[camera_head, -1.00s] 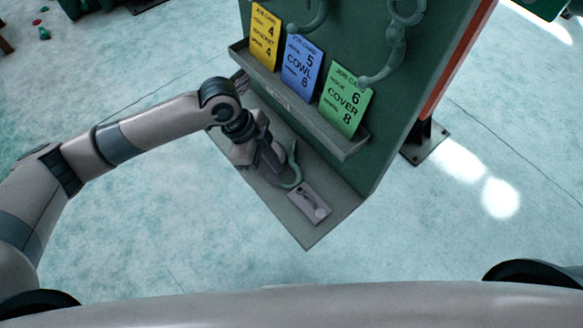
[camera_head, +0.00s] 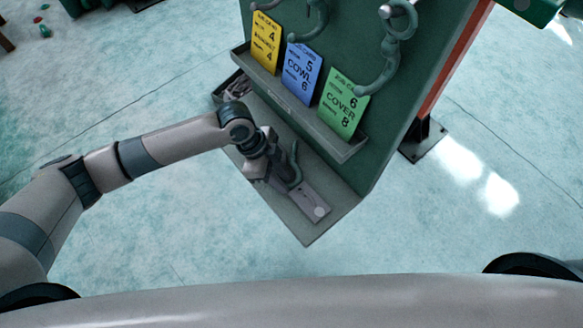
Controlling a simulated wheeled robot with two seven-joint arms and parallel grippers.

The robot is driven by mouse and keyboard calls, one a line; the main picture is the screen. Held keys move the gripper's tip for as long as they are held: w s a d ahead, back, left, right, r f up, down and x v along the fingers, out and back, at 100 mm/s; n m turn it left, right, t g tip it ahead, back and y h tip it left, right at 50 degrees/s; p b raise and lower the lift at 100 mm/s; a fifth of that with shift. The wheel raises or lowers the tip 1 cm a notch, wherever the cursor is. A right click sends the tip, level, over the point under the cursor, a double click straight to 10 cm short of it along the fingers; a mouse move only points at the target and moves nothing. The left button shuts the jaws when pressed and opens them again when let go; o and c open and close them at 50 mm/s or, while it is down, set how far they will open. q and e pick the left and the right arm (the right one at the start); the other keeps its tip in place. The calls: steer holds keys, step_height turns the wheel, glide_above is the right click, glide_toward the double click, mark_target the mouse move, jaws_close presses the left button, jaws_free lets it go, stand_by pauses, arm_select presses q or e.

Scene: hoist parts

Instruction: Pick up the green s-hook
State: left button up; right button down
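A grey-green s-hook (camera_head: 296,166) stands out beside my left gripper (camera_head: 284,182) above the lower grey shelf; its lower bend is partly hidden by the gripper. My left gripper points down toward the shelf, right at the hook. Its fingers are small and dark, and I cannot tell whether they are closed on the hook. More hooks of similar colour hang on the green board, one at the top middle (camera_head: 314,22) and one at the upper right (camera_head: 384,66). My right gripper is not in view.
The lower shelf (camera_head: 308,228) carries a grey plate (camera_head: 316,207) near its front corner. Above it, a narrow ledge (camera_head: 318,133) holds yellow (camera_head: 266,42), blue (camera_head: 302,70) and green (camera_head: 342,104) job cards. A dark post foot (camera_head: 423,140) stands right of the board. Open floor lies around.

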arm_select(q)
steer(key=shift+f, duration=0.15)
steer(key=shift+s, duration=0.1)
jaws_close()
steer(key=shift+a, duration=0.1)
steer(key=shift+r+b, duration=0.35)
steer(key=shift+r, duration=0.05)
steer(key=r, duration=0.1)
steer(key=r+b, duration=0.1)
steer(key=r, duration=0.1)
steer(key=shift+s+d+r+b, duration=0.1)
steer(key=shift+d+r+b, duration=0.15)
steer(key=shift+d+b, duration=0.1)
steer(key=s+d+r+b, duration=0.3)
steer(key=s+d+r, duration=0.3)
steer(key=s, duration=0.3)
steer(key=shift+d+r, duration=0.2)
steer(key=shift+r, duration=0.25)
